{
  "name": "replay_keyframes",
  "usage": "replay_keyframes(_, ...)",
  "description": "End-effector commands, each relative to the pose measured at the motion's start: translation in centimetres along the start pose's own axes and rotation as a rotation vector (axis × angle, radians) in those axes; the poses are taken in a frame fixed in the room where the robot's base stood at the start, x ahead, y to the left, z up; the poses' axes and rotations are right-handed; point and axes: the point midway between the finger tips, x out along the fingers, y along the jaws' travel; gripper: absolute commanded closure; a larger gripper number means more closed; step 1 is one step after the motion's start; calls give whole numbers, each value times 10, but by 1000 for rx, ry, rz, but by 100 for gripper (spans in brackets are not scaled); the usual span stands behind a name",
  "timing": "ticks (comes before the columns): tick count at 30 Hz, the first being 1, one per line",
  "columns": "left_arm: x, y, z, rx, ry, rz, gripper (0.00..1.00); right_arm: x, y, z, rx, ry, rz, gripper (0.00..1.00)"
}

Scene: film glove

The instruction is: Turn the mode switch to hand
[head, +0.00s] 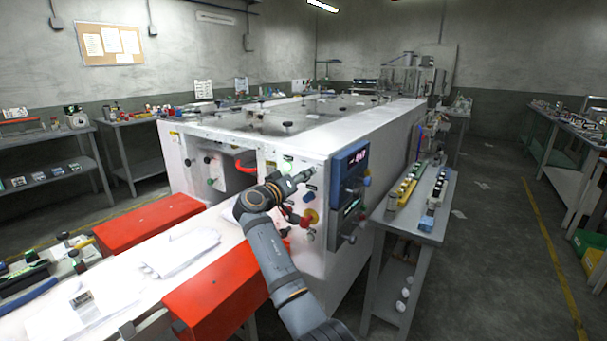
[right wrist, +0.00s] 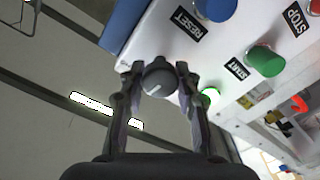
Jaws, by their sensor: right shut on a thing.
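The mode switch is a dark grey round knob (right wrist: 160,76) with a short white pointer line, on the white panel. In the right wrist view it sits between the fingertips of my right gripper (right wrist: 158,82), which is shut on it. In the head view my right gripper (head: 297,180) is against the upper part of the machine's front panel, and I cannot make out the knob there. The mode markings around the knob cannot be read. My left gripper is not in view.
Near the knob are a blue RESET button (right wrist: 215,8), a green START button (right wrist: 266,60) and a red STOP button (right wrist: 313,6). A blue display box (head: 349,190) juts out right of the gripper. A red block (head: 222,291) lies below, left of my arm.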

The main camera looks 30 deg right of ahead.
Motion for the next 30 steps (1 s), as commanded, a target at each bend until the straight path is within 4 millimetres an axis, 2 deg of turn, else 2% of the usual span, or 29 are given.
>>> replay_keyframes(18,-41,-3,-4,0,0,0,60,0,-1,-2,-582,0,-2,99)
replay_keyframes(30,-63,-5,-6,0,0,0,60,0,-2,0,-861,-1,-2,99)
